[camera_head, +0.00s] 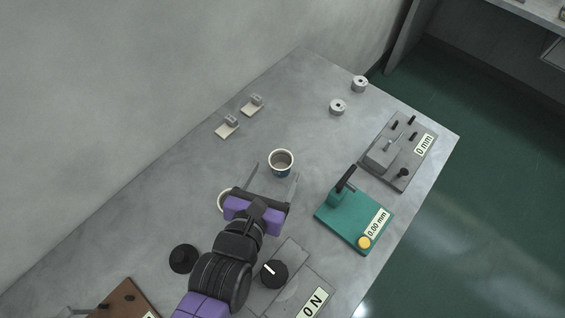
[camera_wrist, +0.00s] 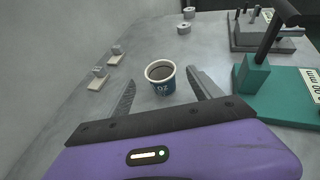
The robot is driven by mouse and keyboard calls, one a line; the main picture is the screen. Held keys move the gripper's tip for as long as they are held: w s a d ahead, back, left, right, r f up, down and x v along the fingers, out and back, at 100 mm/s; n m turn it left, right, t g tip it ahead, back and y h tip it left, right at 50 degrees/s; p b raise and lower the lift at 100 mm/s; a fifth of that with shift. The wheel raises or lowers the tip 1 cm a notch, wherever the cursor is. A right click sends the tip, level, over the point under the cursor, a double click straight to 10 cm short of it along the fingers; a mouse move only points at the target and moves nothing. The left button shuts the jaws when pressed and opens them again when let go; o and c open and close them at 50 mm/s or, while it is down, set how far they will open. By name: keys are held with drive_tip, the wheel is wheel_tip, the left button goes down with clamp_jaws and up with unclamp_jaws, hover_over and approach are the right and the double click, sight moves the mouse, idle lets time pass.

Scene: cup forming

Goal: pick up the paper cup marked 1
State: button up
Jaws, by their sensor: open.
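A paper cup (camera_head: 281,162) with a white rim, a dark blue side and a dark inside stands upright on the grey table. It also shows in the wrist view (camera_wrist: 161,85), where its side carries pale marks that I cannot read as a 1. My gripper (camera_head: 277,169) is open and empty. In the wrist view my gripper (camera_wrist: 160,75) has one finger on each side of the cup, with visible gaps. The cup is near the fingertips. A second pale round rim (camera_head: 222,200) shows beside my gripper in the head view, mostly hidden by it.
A green stand (camera_head: 350,222) with a dark lever is to the right, a grey fixture (camera_head: 378,155) beyond it. Two small pale blocks (camera_head: 227,127) lie left, two metal rings (camera_head: 337,107) farther back. A black knob (camera_head: 183,258) is near my arm. Table around the cup is clear.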

sight(284, 153)
drive_tip(key=x, duration=0.6)
drive_tip(key=shift+w+f+p, duration=0.15)
drive_tip(key=shift+w+p, duration=0.1)
drive_tip(key=shift+p, duration=0.1)
drive_tip(key=shift+c, duration=0.2)
drive_tip(key=c, duration=1.4)
drive_tip(key=shift+o, duration=0.2)
